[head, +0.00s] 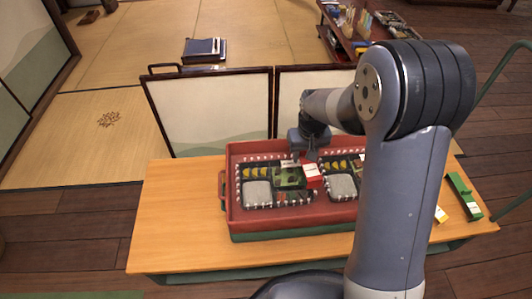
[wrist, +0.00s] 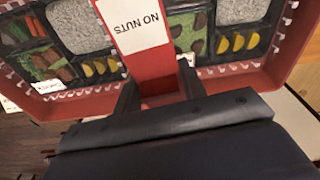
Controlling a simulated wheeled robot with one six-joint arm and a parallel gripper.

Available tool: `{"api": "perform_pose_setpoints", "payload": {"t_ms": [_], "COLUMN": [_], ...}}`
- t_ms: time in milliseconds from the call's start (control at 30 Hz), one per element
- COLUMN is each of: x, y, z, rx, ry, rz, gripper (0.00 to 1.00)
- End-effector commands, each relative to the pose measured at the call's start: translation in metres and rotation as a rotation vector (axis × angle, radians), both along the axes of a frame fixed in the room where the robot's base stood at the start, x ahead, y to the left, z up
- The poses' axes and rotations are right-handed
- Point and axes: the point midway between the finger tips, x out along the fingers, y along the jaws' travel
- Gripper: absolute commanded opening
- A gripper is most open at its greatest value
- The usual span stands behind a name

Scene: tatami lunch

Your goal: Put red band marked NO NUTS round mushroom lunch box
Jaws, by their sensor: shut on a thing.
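The red band (head: 312,173) carries a white label reading NO NUTS and shows large in the wrist view (wrist: 152,66). My gripper (wrist: 157,86) is shut on its near end, one dark finger at each side. In the head view my gripper (head: 311,154) is over the back middle of the red tray. The band is at the right end of the left lunch box (head: 258,194), beside a green patterned section. The right lunch box (head: 342,187) is beyond it. I cannot tell whether the band touches or encircles a box. The small box tags are unreadable, so the mushroom box is uncertain.
The red tray (head: 300,222) has raised walls around both boxes. A low folding screen (head: 210,110) stands behind. The table's left side is clear.

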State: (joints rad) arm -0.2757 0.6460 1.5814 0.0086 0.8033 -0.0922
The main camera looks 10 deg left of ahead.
Motion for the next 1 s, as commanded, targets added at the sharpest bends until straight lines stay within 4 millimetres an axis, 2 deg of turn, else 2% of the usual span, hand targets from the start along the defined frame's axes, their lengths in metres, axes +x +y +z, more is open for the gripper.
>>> {"api": "perform_pose_setpoints", "payload": {"t_ms": [33, 100, 200, 333, 467, 667, 1000], "x": [-0.007, -0.014, -0.024, -0.033, -0.037, -0.038, -0.038], "y": [0.021, 0.043, 0.069, 0.09, 0.098, 0.099, 0.099], "z": [0.003, 0.001, -0.001, -0.003, -0.005, -0.013, -0.044], "rx": [-0.002, -0.001, 0.001, 0.004, 0.006, 0.007, 0.006], "ry": [0.002, 0.001, -0.003, -0.007, -0.008, -0.009, -0.008], "rz": [-0.007, -0.032, -0.062, -0.09, -0.106, -0.109, -0.108], "gripper": [0.3, 0.3, 0.3, 0.3, 0.3, 0.3, 0.3]}}
